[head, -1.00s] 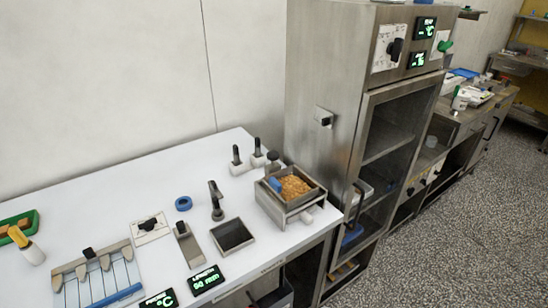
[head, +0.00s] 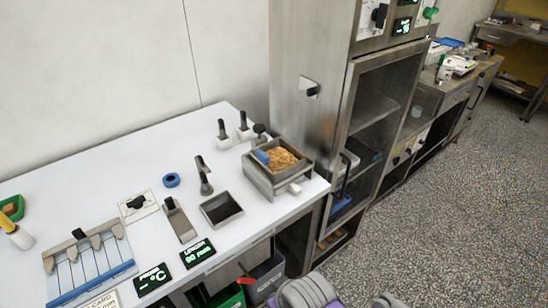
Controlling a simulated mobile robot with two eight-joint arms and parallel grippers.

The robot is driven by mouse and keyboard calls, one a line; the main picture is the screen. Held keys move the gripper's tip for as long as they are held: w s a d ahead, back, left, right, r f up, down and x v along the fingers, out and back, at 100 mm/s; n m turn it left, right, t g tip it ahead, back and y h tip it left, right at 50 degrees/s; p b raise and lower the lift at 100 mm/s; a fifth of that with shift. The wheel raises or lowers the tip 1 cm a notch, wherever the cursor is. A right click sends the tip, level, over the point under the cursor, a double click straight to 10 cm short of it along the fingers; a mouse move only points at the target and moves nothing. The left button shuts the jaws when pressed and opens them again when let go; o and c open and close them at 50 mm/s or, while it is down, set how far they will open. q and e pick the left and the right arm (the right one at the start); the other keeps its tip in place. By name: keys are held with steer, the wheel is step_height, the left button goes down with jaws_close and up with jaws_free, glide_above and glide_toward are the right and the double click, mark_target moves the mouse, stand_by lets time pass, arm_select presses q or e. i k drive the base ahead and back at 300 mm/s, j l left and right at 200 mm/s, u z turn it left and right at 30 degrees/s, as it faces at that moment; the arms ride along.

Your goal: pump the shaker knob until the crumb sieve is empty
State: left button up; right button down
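The crumb sieve (head: 262,183) is a square metal box at the right end of the white worktop in the head view. Orange-brown crumbs (head: 281,157) lie in it, with a blue piece (head: 262,157) at their left side. A dark round knob (head: 260,129) stands at the sieve's back left. A pale stub (head: 294,188) sticks out at its front right. I cannot tell for certain which of these is the shaker knob. Neither of my grippers shows in the view.
A tall steel cabinet (head: 308,120) stands close right of the sieve. A dark square tray (head: 222,209), a tap (head: 203,177) and a blue ring (head: 171,180) are on the worktop (head: 105,185). Speckled floor (head: 430,200) is clear at right.

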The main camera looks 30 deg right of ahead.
mark_target(258, 128)
steer(key=l+u, duration=0.2)
steer(key=l, duration=0.4)
steer(key=k+l+u, duration=0.15)
steer(key=l, duration=0.45)
steer(key=l+u, duration=0.2)
steer(key=l, duration=0.4)
steer(key=k, duration=0.05)
